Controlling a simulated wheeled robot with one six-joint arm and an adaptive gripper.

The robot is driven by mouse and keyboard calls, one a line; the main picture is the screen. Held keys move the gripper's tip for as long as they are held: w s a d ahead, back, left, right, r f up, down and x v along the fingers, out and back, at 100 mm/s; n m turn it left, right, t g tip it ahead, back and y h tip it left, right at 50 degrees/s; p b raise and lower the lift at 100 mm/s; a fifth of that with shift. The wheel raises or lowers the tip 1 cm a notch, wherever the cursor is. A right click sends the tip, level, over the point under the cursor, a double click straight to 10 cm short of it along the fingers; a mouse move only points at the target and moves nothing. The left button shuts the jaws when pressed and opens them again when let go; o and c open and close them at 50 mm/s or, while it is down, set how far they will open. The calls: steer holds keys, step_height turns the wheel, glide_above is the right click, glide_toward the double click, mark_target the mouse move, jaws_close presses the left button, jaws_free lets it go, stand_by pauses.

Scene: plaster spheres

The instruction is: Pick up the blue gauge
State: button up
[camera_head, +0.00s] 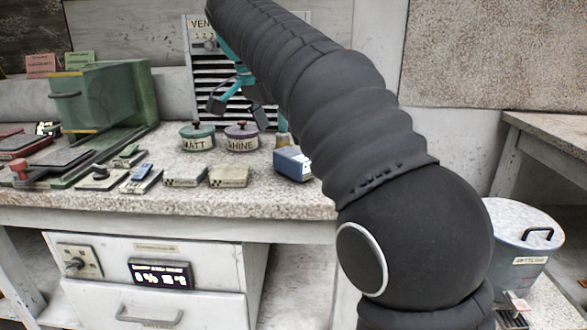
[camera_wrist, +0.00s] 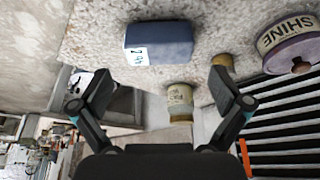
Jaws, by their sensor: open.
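A small blue box with a white, dark-marked face, which fits the blue gauge (camera_head: 293,163), sits on the speckled bench top near its front edge, partly beside my arm. In the wrist view the blue gauge (camera_wrist: 160,45) shows at the upper middle, beyond my fingertips and apart from them. My gripper (camera_wrist: 162,88) is open with nothing between its fingers. In the head view my gripper (camera_head: 238,104) is above the back of the bench, up and left of the gauge, partly hidden by my arm.
Lidded pots marked MATT (camera_head: 197,138) and SHINE (camera_head: 241,137) stand left of the gauge. A small labelled jar (camera_wrist: 180,102) is near it. A green machine (camera_head: 105,97) and several small blocks fill the left bench. A slatted vent (camera_head: 220,75) is behind.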

mark_target(294, 153)
steer(key=shift+d+b+x, duration=0.1)
steer(key=shift+b+x, duration=0.35)
steer(key=shift+x, duration=1.5)
steer(key=shift+d+b+x, duration=0.15)
steer(key=shift+b+x, duration=0.25)
steer(key=shift+x, duration=1.6)
steer(key=shift+w+r, duration=0.1)
steer(key=c, duration=1.1)
steer(key=shift+o, duration=0.2)
steer(key=shift+r, duration=0.1)
steer(key=shift+r, duration=0.55)
step_height(294, 153, up, 3)
steer(key=shift+a+f+p, duration=0.1)
steer(key=shift+p, duration=0.65)
steer(key=s+d+r, duration=0.3)
steer(key=d+r, duration=0.4)
steer(key=d, duration=0.4)
steer(key=shift+d, duration=0.15)
